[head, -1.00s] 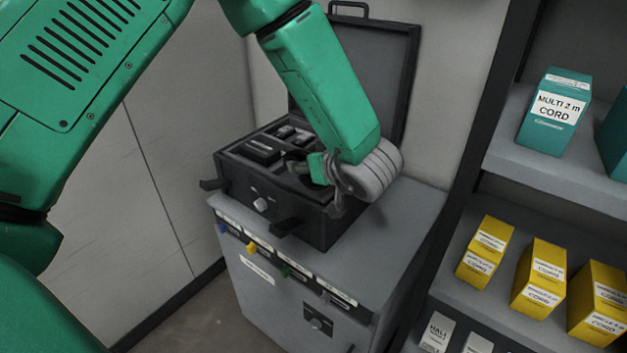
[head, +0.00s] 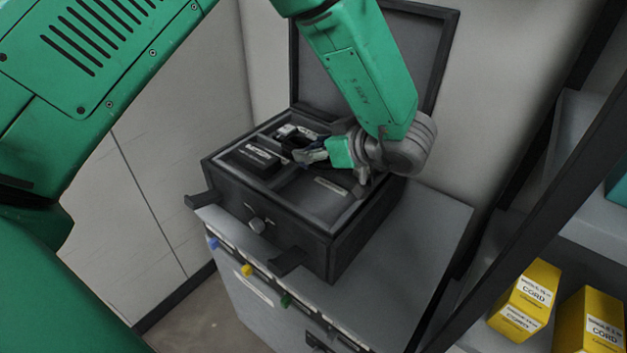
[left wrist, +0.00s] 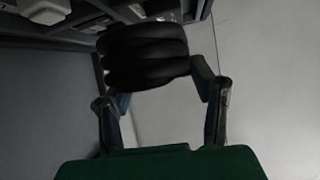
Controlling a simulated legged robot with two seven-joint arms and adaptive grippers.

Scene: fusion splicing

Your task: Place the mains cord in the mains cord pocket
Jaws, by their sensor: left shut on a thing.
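The mains cord (left wrist: 145,55) is a black coiled bundle, seen between my fingers in the left wrist view. My left gripper (left wrist: 158,85) is shut on it. In the head view my left gripper (head: 312,156) is over the open black case (head: 262,215), at its compartments. The cord is hard to make out there against the dark interior. An empty-looking compartment (head: 325,195) with a small label lies in the front right of the case. I cannot read which one is the mains cord pocket. My right gripper is out of view.
The case's raised lid (head: 290,65) stands behind. A black block (head: 252,158) and small devices fill its left compartments. The case stands on a grey cabinet (head: 425,235). Shelves with yellow cord boxes (head: 525,300) are at the right. A wall panel is at the left.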

